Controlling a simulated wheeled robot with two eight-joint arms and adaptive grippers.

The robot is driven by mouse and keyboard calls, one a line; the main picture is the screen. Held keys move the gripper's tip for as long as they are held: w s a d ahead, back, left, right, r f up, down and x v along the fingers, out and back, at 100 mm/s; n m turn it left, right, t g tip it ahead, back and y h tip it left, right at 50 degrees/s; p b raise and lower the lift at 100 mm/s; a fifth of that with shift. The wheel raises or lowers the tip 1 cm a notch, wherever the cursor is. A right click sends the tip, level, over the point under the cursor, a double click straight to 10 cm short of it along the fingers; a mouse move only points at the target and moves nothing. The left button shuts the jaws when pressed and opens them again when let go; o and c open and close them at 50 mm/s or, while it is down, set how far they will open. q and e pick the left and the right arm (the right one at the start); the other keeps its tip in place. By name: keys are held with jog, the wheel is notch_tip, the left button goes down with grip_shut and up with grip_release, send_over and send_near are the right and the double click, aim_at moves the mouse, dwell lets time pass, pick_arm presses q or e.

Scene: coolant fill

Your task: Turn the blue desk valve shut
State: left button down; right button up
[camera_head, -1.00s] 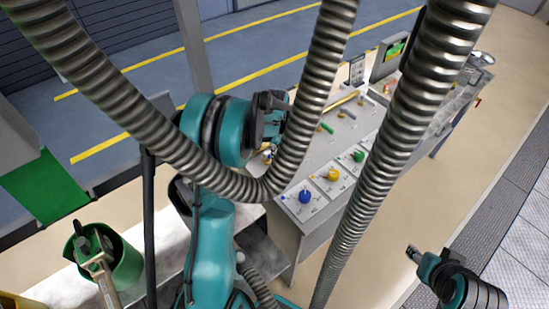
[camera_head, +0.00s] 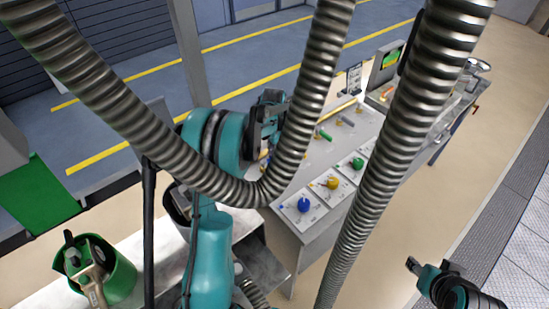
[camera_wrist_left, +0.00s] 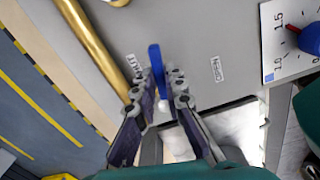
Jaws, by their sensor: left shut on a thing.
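The blue valve lever (camera_wrist_left: 156,62) shows in the left wrist view, standing out between the fingertips of my left gripper (camera_wrist_left: 157,92). The gripper is shut on it, close to the grey desk top (camera_wrist_left: 205,35). Printed labels lie on both sides of the lever. In the head view my left gripper (camera_head: 270,112) is over the near left part of the desk, and the lever is hidden behind the gripper and a hose. My right gripper (camera_head: 414,266) hangs over the floor, away from the desk; its jaws are too small to judge.
A blue knob (camera_head: 304,205), yellow knob (camera_head: 332,183) and green knob (camera_head: 358,163) line the desk's front. A brass pipe (camera_wrist_left: 98,45) runs beside the lever. A green bucket (camera_head: 118,275) stands at lower left. Ribbed hoses cross the head view.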

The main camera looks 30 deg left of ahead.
pick_arm(q)
jog(key=shift+w+a+n, duration=0.2)
jog(key=shift+a+n, duration=0.15)
jog(key=shift+n, duration=0.75)
jog(key=c, duration=1.6)
grip_release()
notch_tip(320, 180, up, 12)
